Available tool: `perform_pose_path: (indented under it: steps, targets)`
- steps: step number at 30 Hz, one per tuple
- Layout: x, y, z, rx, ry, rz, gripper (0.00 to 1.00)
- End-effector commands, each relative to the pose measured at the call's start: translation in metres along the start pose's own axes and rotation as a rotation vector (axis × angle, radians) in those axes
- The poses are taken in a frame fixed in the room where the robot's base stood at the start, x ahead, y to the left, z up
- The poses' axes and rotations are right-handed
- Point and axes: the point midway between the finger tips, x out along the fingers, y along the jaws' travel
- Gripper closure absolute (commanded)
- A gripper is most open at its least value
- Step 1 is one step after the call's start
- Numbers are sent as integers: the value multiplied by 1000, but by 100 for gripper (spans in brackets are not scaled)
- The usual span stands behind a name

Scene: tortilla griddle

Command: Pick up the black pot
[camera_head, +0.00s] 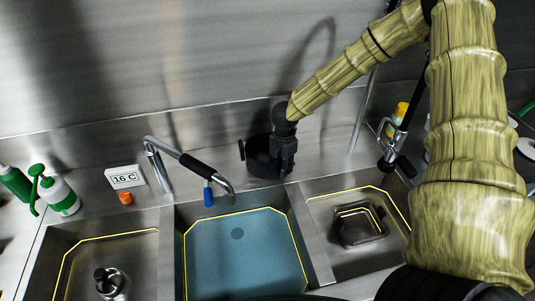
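The black pot (259,163) stands on the steel ledge behind the sinks, at the middle of the head view. It is dark and round, with a small black handle sticking out at its left. My gripper (284,172) points down at the pot's right side and covers part of its rim and wall. The fingers are dark against the dark pot, so I cannot tell whether they are apart or closed on the rim.
A faucet (180,157) arches just left of the pot. The middle sink (240,255) holds bluish water. The right sink holds a steel tray (358,225); the left sink holds a metal item (111,283). A spray bottle (56,192) and a "16 C" sign (125,178) stand left.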

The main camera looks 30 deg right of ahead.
Motion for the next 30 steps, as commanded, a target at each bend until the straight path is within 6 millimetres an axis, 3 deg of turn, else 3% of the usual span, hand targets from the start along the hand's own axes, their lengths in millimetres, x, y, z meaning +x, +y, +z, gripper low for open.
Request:
perform_pose_path:
  steps: [7, 12, 30]
  targets:
    - [1, 0, 0, -1, 0, 0, 73]
    - [1, 0, 0, 0, 0, 0, 100]
    - [-2, 1, 0, 0, 0, 2, 100]
